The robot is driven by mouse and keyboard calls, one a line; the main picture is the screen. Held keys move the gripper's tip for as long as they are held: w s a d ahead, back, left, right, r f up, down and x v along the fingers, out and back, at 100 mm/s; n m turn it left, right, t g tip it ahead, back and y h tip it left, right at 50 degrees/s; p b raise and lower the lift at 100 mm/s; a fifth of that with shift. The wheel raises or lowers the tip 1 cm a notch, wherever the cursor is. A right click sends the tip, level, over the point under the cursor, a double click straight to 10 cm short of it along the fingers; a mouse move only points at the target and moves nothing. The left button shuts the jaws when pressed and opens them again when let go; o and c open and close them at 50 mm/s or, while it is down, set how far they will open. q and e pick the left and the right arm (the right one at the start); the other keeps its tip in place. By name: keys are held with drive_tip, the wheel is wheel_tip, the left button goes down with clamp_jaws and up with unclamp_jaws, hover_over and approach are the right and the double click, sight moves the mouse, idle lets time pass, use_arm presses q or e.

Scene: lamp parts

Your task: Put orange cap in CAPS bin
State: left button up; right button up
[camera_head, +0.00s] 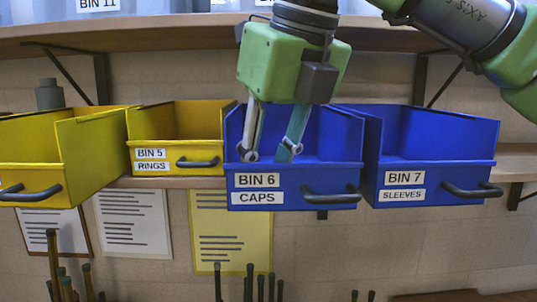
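The CAPS bin (308,173) is a blue open bin labelled BIN 6 CAPS, in the middle of the head view on a shelf. My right gripper (269,154) points down over its opening. Its two fingers are spread apart with nothing seen between them. The fingertips show just above the bin's front wall; how deep they reach into the bin I cannot tell. The orange cap is not seen in this view; the bin's floor is hidden behind its front wall. My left gripper is not in view.
The blue BIN 7 SLEEVES (430,182) stands close on the right. The yellow BIN 5 RINGS (176,157) stands on the left, with another yellow bin (50,171) beyond it. An upper shelf (150,30) runs above. Papers hang on the wall below.

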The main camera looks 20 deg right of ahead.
drive_tip(key=b+v, duration=0.1)
drive_tip(key=v, duration=0.5)
drive_tip(key=shift+r, duration=0.2)
drive_tip(key=p+v, duration=0.1)
drive_tip(key=v, duration=0.5)
drive_tip(key=shift+s, duration=0.1)
drive_tip(key=shift+f, duration=0.1)
